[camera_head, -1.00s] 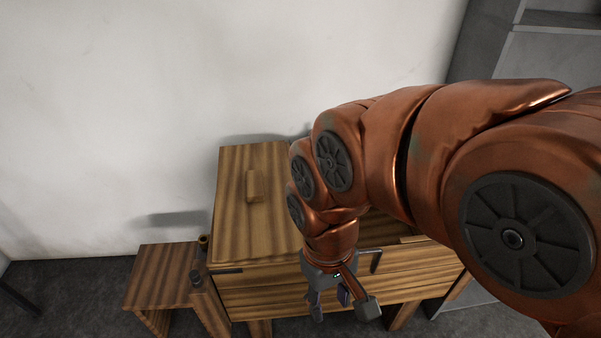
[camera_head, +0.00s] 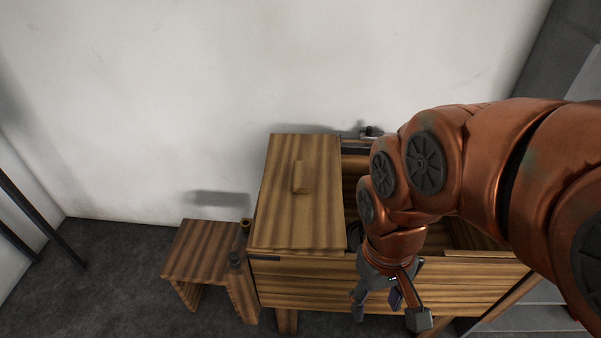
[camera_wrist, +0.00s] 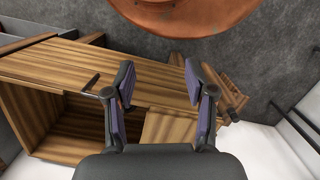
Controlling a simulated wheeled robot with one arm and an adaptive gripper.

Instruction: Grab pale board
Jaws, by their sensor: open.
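A light brown wooden board (camera_head: 290,205) with a small block handle lies flat over the left part of a wooden chest (camera_head: 330,295). It is the palest board I can make out; I cannot tell for sure that it is the named one. Part of it shows in the wrist view (camera_wrist: 170,127), beyond my gripper. My gripper (camera_head: 390,308) is in front of the chest, right of the board and apart from it. In the wrist view its two fingers (camera_wrist: 157,78) are spread, with nothing held between them.
The chest's right part is open, with a dark interior (camera_wrist: 75,125), partly hidden by my arm in the head view. A low wooden stool (camera_head: 200,250) stands left of the chest. A white wall is behind. Grey floor (camera_head: 110,270) at left is clear.

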